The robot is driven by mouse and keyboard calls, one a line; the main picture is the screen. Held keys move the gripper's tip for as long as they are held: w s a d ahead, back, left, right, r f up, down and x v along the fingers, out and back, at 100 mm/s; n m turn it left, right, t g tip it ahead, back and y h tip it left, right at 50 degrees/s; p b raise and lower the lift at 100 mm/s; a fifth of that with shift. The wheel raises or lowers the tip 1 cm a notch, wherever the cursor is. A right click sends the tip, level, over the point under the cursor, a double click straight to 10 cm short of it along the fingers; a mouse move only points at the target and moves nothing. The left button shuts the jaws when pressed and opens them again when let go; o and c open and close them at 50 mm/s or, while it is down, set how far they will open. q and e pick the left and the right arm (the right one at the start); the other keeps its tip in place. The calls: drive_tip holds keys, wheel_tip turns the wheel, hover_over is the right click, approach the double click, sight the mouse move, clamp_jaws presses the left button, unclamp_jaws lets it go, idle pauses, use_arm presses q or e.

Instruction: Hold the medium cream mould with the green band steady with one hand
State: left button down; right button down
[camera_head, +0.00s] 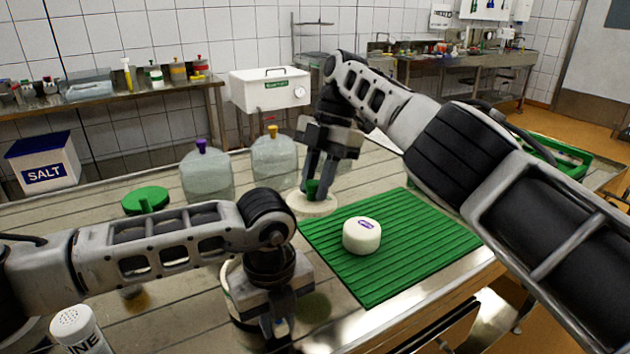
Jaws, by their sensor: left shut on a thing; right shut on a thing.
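A cream round mould (232,298) stands on the table at the lower middle, mostly hidden behind my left gripper. No green band on it can be made out. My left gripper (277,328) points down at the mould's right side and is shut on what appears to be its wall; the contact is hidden. My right gripper (313,187) points down farther back and is shut on the green knob of a cream disc (313,206). The disc is at the far left corner of the green mat; whether it touches the table cannot be told.
A white cheese with a purple label (361,236) sits on the ribbed green mat (420,245). A green lid (145,200) and two clear jars (206,176) (274,162) stand at the back left. A white shaker (78,328) is at the lower left. A green crate (560,160) is at the right.

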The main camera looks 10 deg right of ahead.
idle(0.3)
use_arm(q)
drive_tip(key=c, duration=1.2)
unclamp_jaws()
drive_tip(key=shift+r, duration=0.1)
